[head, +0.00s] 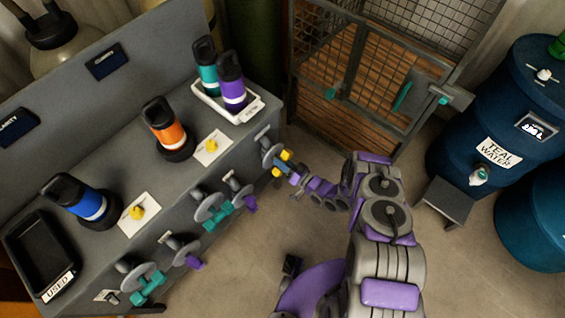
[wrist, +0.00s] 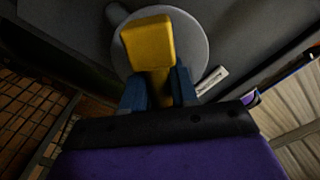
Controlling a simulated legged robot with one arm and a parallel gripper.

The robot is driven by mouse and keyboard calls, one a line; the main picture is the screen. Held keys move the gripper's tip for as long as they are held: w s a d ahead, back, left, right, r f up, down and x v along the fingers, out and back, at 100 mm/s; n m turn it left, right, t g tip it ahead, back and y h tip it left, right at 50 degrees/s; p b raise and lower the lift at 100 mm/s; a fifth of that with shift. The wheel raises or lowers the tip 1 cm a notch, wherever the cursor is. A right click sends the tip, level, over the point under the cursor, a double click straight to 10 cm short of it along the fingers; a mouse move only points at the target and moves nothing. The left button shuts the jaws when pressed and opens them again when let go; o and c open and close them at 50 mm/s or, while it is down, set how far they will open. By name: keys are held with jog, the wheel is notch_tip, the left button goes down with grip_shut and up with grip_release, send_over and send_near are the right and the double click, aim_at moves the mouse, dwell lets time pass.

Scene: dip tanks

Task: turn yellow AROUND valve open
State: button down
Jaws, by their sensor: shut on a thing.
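The yellow valve handle (head: 286,155) is on a grey round disc at the right end of the bench's front panel. In the wrist view the yellow handle (wrist: 150,50) stands upright in front of the grey disc (wrist: 185,40). My gripper (head: 280,173) reaches it from the right. In the wrist view its two blue-grey fingers (wrist: 160,88) are shut on the lower part of the yellow handle, one on each side. The label beside the disc is too small to read.
Teal valves (head: 218,209) and purple valves (head: 249,204) sit left along the same panel. Bottles, including an orange one (head: 165,125), stand on the bench. A wire cage (head: 375,60) is behind, and a teal water barrel (head: 500,120) stands right.

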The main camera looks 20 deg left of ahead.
jog(key=n, duration=0.4)
jog(key=shift+s+d+f, duration=0.1)
jog(key=shift+f, duration=0.15)
jog(key=shift+n, duration=1.9)
jog(key=c, duration=1)
grip_release()
jog(key=shift+r, duration=0.1)
jog(key=shift+o, duration=0.2)
jog(key=v, duration=1.7)
jog(key=shift+d, duration=0.1)
